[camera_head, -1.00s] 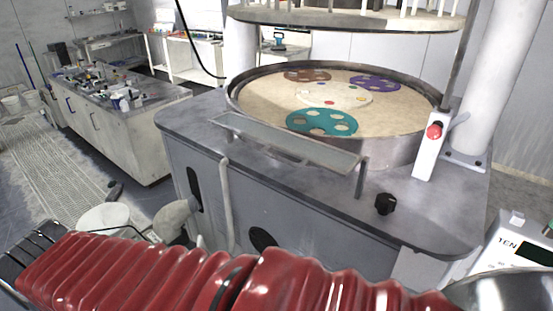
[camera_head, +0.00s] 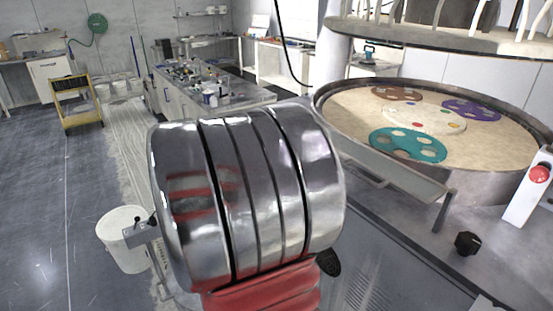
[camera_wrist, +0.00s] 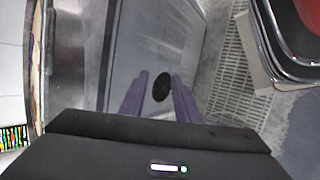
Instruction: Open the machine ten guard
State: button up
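The polishing machine's guard (camera_head: 398,172) is a long, narrow, pale panel along the front of the round basin (camera_head: 478,182), on a short post at its right end. My arm hides its lower left surroundings. The TEN label is not visible now. In the wrist view, my gripper (camera_wrist: 160,92) has two purplish fingers standing apart with nothing held between them. It faces the machine's grey side panel (camera_wrist: 150,40), where a black oval (camera_wrist: 163,87) shows between the fingers. I cannot tell the guard in the wrist view. My gripper is hidden in the head view.
A red button (camera_head: 540,173) on a white post and a black knob (camera_head: 467,243) sit on the machine's right side. A cluttered bench (camera_head: 215,90) is behind. Floor at left is open.

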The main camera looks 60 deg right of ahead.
jog(key=s+d+r+m+g+h, duration=0.1)
jog(key=s+d+r+g+h, duration=0.2)
jog(key=d, duration=0.5)
jog(key=m+g+h, duration=0.1)
jog(key=m+g, duration=0.1)
send_near(356, 175)
jog(key=w+a, duration=0.2)
jog(key=shift+w+r, duration=0.15)
jog(key=shift+r, duration=0.05)
jog(key=x, duration=1.3)
jog(key=shift+s+d, duration=0.25)
jog(key=shift+s, duration=0.1)
jog(key=shift+c, duration=0.5)
grip_shut()
